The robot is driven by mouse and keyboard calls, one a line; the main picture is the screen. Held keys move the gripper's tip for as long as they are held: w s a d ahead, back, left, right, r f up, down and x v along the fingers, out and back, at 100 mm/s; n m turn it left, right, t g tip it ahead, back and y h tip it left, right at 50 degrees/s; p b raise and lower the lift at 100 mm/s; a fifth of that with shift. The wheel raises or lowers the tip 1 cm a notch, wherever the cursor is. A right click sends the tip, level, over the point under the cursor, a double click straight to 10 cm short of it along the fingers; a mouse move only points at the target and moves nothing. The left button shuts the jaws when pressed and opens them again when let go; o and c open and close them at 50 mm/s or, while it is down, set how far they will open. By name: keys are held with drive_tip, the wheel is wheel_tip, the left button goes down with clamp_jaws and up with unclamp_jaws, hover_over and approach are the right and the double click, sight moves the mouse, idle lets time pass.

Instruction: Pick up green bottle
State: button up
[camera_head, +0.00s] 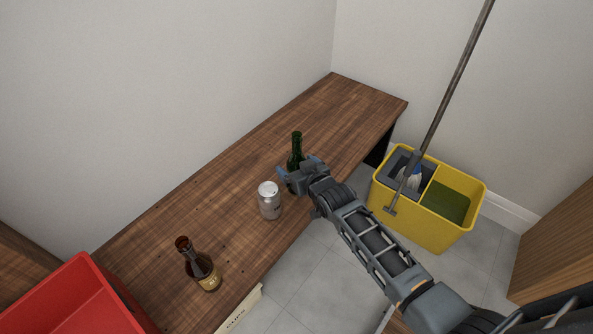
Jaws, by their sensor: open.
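The green bottle (296,150) stands upright on the wooden bench. My gripper (298,167) is at the bottle, with blue-tipped fingers open on either side of its body as seen from the head camera. The gripper and wrist hide the bottle's lower part. I cannot tell whether the fingers touch the glass.
A brown bottle (201,265) stands nearer, by a red crate (85,290). A yellow mop bucket (418,226) with a mop (447,95) is on the floor at right. The bench's (350,100) far end is clear.

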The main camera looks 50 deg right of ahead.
drive_tip(key=shift+w+d+f, duration=0.1)
drive_tip(key=shift+w, duration=0.1)
drive_tip(key=shift+c, duration=0.3)
drive_tip(key=c, duration=1.1)
drive_tip(key=shift+c, duration=0.2)
